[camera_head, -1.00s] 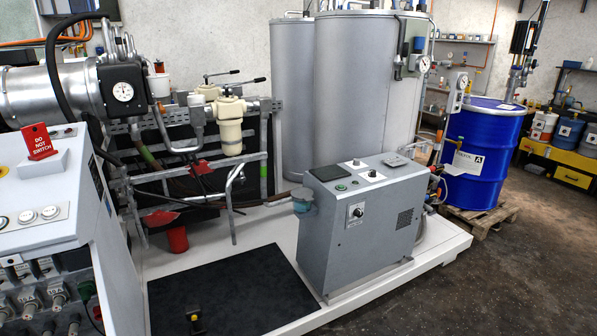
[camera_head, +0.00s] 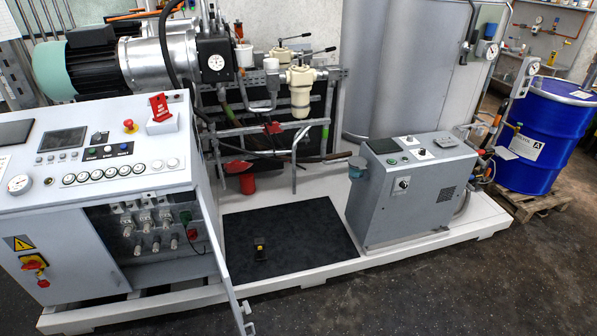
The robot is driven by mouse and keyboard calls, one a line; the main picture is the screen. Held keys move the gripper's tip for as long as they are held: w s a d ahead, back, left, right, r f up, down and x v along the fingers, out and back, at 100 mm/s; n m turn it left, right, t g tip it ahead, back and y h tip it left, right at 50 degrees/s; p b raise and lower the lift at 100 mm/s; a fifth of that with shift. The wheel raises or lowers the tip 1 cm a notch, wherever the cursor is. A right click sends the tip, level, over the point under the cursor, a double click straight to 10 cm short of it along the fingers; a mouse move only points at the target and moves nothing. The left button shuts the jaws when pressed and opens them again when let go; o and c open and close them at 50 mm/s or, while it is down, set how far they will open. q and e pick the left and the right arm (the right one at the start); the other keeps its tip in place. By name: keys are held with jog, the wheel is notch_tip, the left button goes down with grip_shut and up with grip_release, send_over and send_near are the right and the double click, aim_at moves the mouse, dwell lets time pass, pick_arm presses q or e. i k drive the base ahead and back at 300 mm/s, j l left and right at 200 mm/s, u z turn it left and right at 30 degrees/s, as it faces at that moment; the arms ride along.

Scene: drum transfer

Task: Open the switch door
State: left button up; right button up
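The grey control cabinet (camera_head: 90,235) stands at the left. Its front has an open compartment holding several switches and plugs (camera_head: 150,225). A grey door panel (camera_head: 212,235) stands swung outward at the right side of this compartment, seen nearly edge-on. A latch-like part (camera_head: 246,313) is near its lower free edge, close to the bottom of the picture. A red tag (camera_head: 160,107) stands on a white box on the cabinet top. Neither of my grippers is in view.
A yellow warning label and a red-yellow rotary switch (camera_head: 35,268) are on the cabinet's left front. A black mat (camera_head: 285,240) with a small black-yellow object (camera_head: 259,249) lies on the white platform. A grey machine box (camera_head: 412,190) stands right. Dark floor in front is clear.

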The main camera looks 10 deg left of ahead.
aim_at(77, 264)
jog(key=i+l, duration=0.8)
jog(key=u, duration=0.5)
jog(key=i+l+u, duration=0.1)
jog(key=u, duration=0.85)
jog(key=i+l+u, duration=0.1)
jog(key=u, duration=0.35)
jog(key=j+z, duration=0.15)
jog(key=z, duration=0.25)
jog(key=i+j+z, duration=0.1)
jog(key=z, duration=0.25)
jog(key=i+j+z, duration=0.15)
jog(key=j+z, duration=0.2)
jog(key=j, duration=0.95)
jog(key=j+z, duration=0.35)
jog(key=j, duration=0.9)
